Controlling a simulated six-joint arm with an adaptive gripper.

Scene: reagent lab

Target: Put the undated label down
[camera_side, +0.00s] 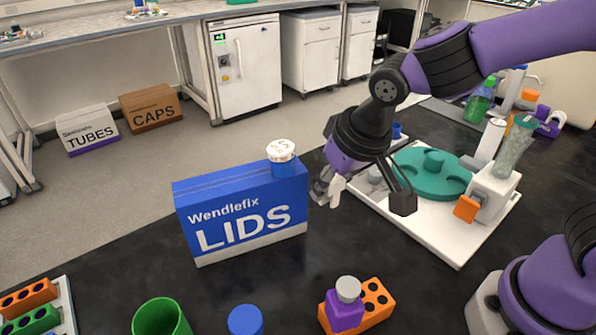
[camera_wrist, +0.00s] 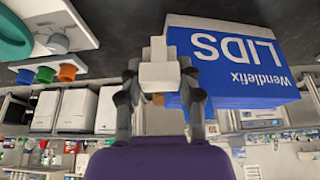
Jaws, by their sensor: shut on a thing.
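A small white piece, apparently the undated label (camera_wrist: 160,72), sits between the fingertips of my gripper (camera_wrist: 159,82) in the wrist view. No writing shows on the face I can see. In the side view my gripper (camera_side: 328,188) is just right of the blue LIDS box (camera_side: 245,212), above the black bench. The white label (camera_side: 337,184) shows small at its fingertips there, partly hidden by the fingers. I cannot tell from these views whether the label touches the bench or the box.
A lidded blue jar (camera_side: 284,160) stands on the LIDS box. A white board (camera_side: 452,245) with a green disc (camera_side: 420,180) lies to the right. An orange rack (camera_side: 372,310), green cup (camera_side: 160,318) and blue cap (camera_side: 245,320) are in front. Dark bench between is clear.

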